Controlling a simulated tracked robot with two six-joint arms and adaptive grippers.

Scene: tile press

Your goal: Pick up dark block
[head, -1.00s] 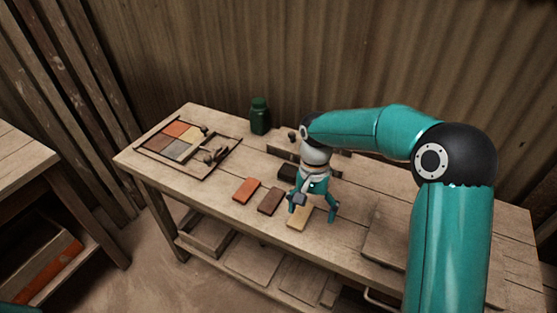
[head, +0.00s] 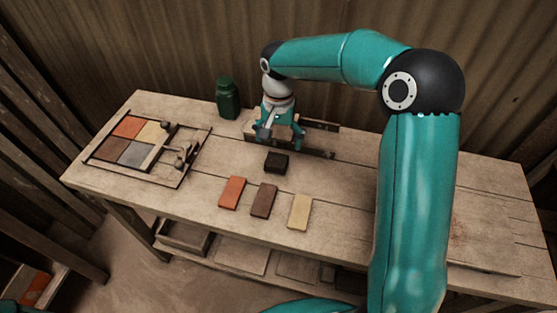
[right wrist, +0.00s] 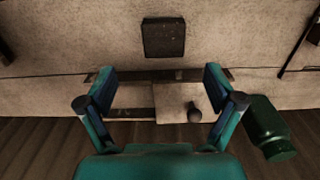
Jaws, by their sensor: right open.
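The dark block (head: 276,162), nearly black, lies flat on the wooden table, behind the row of coloured tiles. It also shows in the right wrist view (right wrist: 164,38), at top centre beyond the fingertips. My right gripper (head: 278,141) hangs above the back of the table, just behind the block in the head view. Its two fingers are spread apart in the right wrist view (right wrist: 157,78), with no block between them. The block is apart from the fingers. My left gripper is not in view.
Orange (head: 232,192), brown (head: 264,200) and yellow (head: 300,211) tiles lie in front of the block. A framed tile tray (head: 185,172) is at left. A green bottle (head: 228,98) stands left of my right gripper. A dark metal strip (head: 322,126) lies behind.

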